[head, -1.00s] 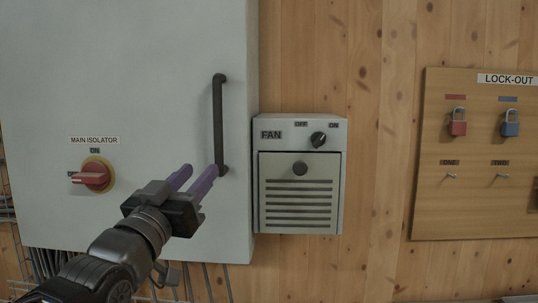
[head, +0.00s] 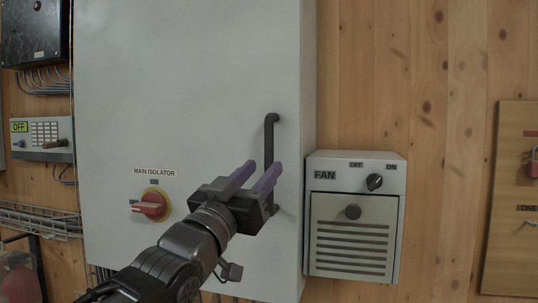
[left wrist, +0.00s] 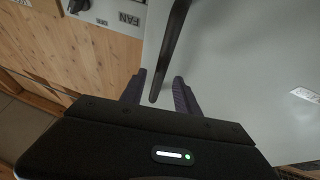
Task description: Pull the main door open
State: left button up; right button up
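The main door is the large pale grey cabinet front (head: 190,90), and it looks closed. Its dark vertical bar handle (head: 270,135) is near the right edge. My left gripper (head: 259,172), with purple fingers, is at the lower part of the handle. In the left wrist view, the handle (left wrist: 171,45) runs down between the two spread fingers (left wrist: 158,92), with gaps on both sides. The fingers are open, not closed on the bar. In the head view, the gripper partly hides the handle's lower end. My right gripper is not in view.
A red main isolator knob (head: 150,206) on a yellow disc is left of the gripper, lever pointing left. A fan box (head: 353,218) with a dark knob is right of the door. A lock-out board (head: 515,225) is at far right. Wood wall lies between.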

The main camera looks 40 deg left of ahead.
aim_at(267, 164)
pick_arm(q)
jog(key=p+x, duration=0.1)
jog(key=x, duration=0.3)
jog(key=shift+w, duration=0.1)
grip_shut()
dwell(1.4)
